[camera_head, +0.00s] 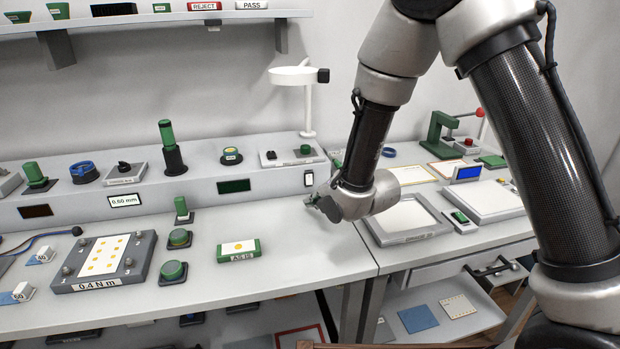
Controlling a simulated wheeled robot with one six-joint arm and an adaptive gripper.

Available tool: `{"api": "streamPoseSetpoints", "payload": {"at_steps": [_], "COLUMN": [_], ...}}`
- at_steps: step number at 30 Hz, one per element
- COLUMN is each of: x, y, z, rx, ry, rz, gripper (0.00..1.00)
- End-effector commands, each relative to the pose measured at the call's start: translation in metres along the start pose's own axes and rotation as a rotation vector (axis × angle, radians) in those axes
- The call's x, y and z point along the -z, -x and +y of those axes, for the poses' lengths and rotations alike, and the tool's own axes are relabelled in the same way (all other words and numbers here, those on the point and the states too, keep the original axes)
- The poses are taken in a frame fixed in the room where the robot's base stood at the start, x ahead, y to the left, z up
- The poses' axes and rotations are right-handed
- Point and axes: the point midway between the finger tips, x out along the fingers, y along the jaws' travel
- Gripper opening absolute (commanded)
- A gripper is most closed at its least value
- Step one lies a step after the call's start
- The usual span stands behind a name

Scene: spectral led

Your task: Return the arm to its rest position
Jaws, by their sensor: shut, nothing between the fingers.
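My arm (570,160) comes in from the right side and bends over at the top of the view. Its forearm hangs down to the workbench near the seam between the left and right tables. My gripper (318,202) is at the end of the wrist, small and partly hidden by the wrist, pointing left. It is shut with nothing held, close over or at the bare bench top. A green block with a white and yellow top, labelled "AS IS" (238,251), lies on the bench to the left of my gripper, apart from it.
A grey plate with yellow dots (103,262) lies at the left. A raised ledge (210,203) with knobs and displays runs behind. Grey trays (400,218) and a flat scale (486,201) stand right of the wrist. A ring-topped stand (308,105) rises behind.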

Motion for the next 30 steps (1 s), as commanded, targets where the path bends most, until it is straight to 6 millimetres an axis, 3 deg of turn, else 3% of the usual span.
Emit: {"api": "streamPoseSetpoints", "payload": {"at_steps": [11,14,16,20,24,30], "x": [-0.003,-0.020,-0.042,-0.094,-0.138,-0.161], "y": [0.002,0.014,0.033,0.094,0.178,0.312], "z": [0.001,0.006,0.011,0.015,0.004,-0.027], "rx": [0.003,0.024,0.056,0.138,0.225,0.300], "ry": [-0.011,-0.093,-0.209,-0.533,-0.922,-1.471], "rz": [-0.002,-0.017,-0.037,-0.105,-0.214,-0.428], "gripper": [0.00,0.00,0.00,0.00,0.00,0.00]}}
